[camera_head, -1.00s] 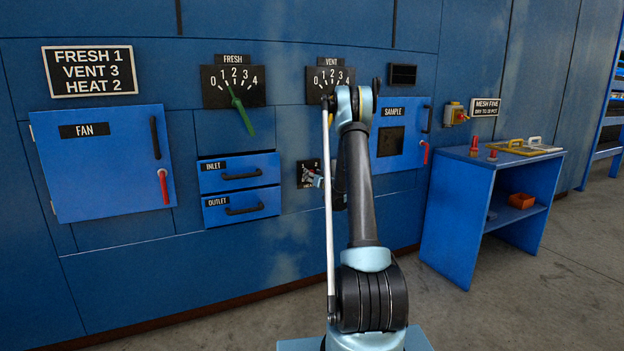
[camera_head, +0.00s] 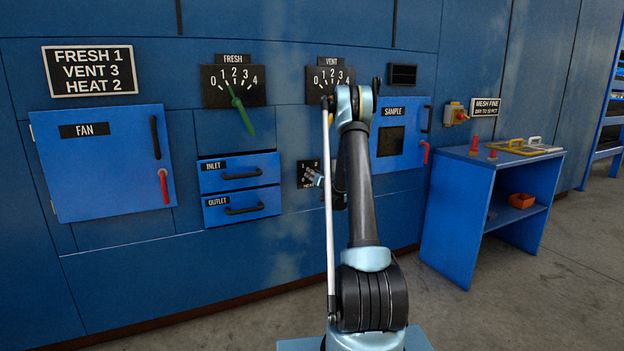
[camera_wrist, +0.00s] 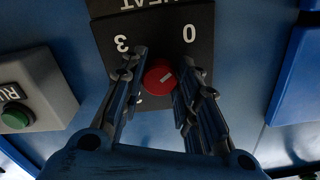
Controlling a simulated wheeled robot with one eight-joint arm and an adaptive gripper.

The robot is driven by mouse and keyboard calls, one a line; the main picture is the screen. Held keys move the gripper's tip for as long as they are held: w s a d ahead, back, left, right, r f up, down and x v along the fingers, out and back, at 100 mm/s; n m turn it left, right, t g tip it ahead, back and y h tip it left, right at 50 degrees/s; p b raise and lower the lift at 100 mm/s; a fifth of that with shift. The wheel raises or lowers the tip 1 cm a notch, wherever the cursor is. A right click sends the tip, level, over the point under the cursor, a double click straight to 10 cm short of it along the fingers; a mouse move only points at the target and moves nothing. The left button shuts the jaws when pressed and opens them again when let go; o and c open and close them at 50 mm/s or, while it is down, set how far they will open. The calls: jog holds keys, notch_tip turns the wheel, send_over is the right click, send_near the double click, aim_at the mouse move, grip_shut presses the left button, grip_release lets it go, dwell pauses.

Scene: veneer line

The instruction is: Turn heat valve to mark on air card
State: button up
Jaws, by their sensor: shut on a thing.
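The air card (camera_head: 90,70) on the wall at upper left reads FRESH 1, VENT 3, HEAT 2. The heat valve is a round red knob (camera_wrist: 160,77) with a short white mark, on a black dial plate (camera_wrist: 197,18) that appears upside down in the wrist view. The numbers 3 and 0 are readable there; lower numbers are mostly covered by the fingers. My gripper (camera_wrist: 159,85) is shut on the knob, a finger on each side. In the head view my gripper (camera_head: 315,178) is at the small heat plate (camera_head: 304,168), which it partly covers.
The fresh dial (camera_head: 212,91) has a green lever (camera_head: 243,115). The vent dial (camera_head: 345,76) is partly behind my arm. Inlet and outlet drawers (camera_head: 262,165) are left of the heat plate. A green button box (camera_wrist: 45,90) lies beside my gripper. A blue bench (camera_head: 470,215) stands at right.

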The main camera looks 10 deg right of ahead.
jog(key=m, duration=1.7)
jog(key=shift+s+d, duration=0.1)
jog(key=m, duration=0.3)
jog(key=shift+m, duration=0.4)
jog(key=m, duration=0.4)
jog(key=shift+m, duration=0.3)
jog(key=m, duration=0.4)
jog(key=shift+m, duration=2.1)
